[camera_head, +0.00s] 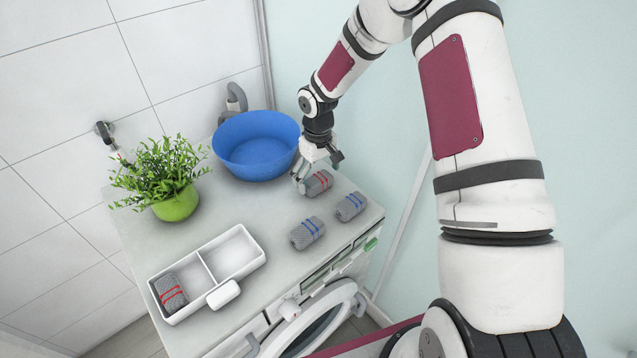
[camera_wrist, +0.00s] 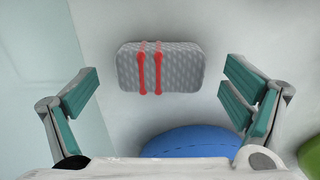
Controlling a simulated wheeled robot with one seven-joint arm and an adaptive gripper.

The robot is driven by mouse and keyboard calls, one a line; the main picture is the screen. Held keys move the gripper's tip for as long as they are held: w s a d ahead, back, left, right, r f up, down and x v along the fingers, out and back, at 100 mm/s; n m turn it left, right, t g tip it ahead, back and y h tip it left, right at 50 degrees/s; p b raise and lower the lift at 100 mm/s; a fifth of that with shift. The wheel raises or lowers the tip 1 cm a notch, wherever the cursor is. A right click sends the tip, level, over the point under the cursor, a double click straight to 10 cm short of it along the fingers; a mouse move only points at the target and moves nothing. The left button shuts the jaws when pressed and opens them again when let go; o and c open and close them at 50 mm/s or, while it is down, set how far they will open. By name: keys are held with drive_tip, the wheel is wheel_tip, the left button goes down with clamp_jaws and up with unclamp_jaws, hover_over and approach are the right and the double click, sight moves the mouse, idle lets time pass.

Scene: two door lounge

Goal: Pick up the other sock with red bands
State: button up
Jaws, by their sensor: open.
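A grey rolled sock with red bands (camera_head: 318,182) lies on the white top of the washing machine, near its right end. It also shows in the wrist view (camera_wrist: 161,67), ahead of the fingertips and roughly centred between them. My gripper (camera_head: 316,171) is just above and beside this sock; in the wrist view its two teal-padded fingers (camera_wrist: 160,105) are wide apart with nothing between them. Another grey sock with red bands (camera_head: 171,293) lies in the left compartment of a white two-part box (camera_head: 223,295). The box's right compartment is empty.
Two grey socks with blue bands, one nearer (camera_head: 307,233) and one to the right (camera_head: 351,207), lie close to the red-banded sock. A blue basin (camera_head: 256,146) stands behind my gripper. A potted plant (camera_head: 175,204) stands at left. The middle of the top is clear.

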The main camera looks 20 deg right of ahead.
drive_tip(key=shift+f, duration=0.75)
drive_tip(key=c, duration=1.1)
drive_tip(key=shift+c, duration=0.2)
